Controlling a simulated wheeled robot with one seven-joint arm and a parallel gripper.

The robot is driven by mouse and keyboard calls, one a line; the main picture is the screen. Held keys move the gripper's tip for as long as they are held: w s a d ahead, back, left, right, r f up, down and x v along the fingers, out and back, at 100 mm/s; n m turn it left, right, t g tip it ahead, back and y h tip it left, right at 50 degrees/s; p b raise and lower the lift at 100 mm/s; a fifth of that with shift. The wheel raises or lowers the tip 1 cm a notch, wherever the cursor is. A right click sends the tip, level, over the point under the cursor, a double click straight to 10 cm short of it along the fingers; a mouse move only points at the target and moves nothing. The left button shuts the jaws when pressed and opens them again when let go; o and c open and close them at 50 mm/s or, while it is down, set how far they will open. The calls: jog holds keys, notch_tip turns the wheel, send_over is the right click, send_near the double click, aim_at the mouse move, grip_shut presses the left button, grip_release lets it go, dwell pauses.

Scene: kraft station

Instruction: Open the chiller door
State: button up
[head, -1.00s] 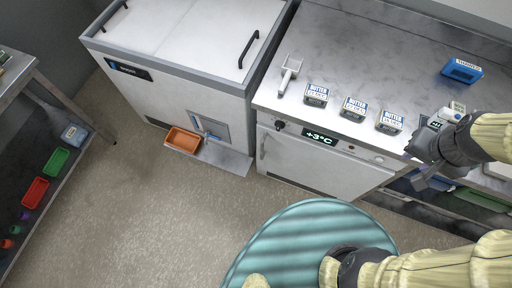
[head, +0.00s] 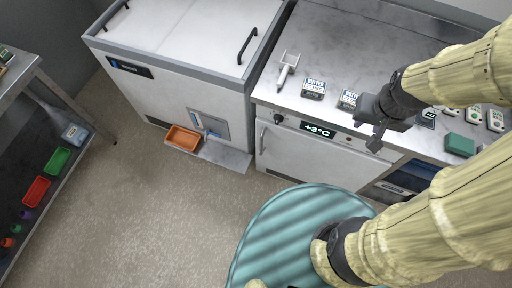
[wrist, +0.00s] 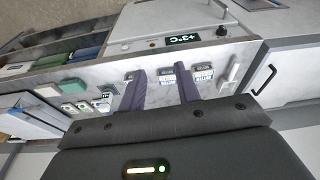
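The chiller is the unit under the steel counter, with a +3°C display (head: 317,129) that also shows in the wrist view (wrist: 182,38). Its white door (head: 305,158) looks shut. A vertical handle (head: 262,140) sits at the door's left edge. A dark knob (head: 278,118) is above that handle. My gripper (head: 368,128) is over the counter's front edge, to the right of the display and well apart from the handle. In the wrist view the two fingers (wrist: 160,88) are spread with nothing held between them.
Butter tubs (head: 313,88) and a scoop (head: 287,69) stand on the counter (head: 335,40). A green box (head: 460,145) is at the right. A chest unit (head: 180,80) stands left, with an orange tray (head: 183,138) low in front. The floor (head: 150,215) before them is clear.

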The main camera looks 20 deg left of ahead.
jog(key=n+t+h+b, duration=0.5)
jog(key=n+t+b, duration=1)
jog(key=n+b, duration=2.1)
send_near(261, 146)
jog(key=s+a+f+m+b, duration=0.2)
jog(key=s+m+b, duration=0.1)
jog(key=s, duration=0.3)
jog(key=shift+s+a+r, duration=0.15)
jog(key=shift+s+r, duration=0.05)
jog(key=shift+s, duration=0.05)
jog(key=b+x, duration=0.1)
jog(key=x, duration=0.7)
jog(key=b+x, duration=0.1)
jog(key=x, duration=0.8)
jog(key=shift+w+f+b, duration=0.25)
jog(key=shift+w+b, duration=0.05)
jog(key=shift+b, duration=0.05)
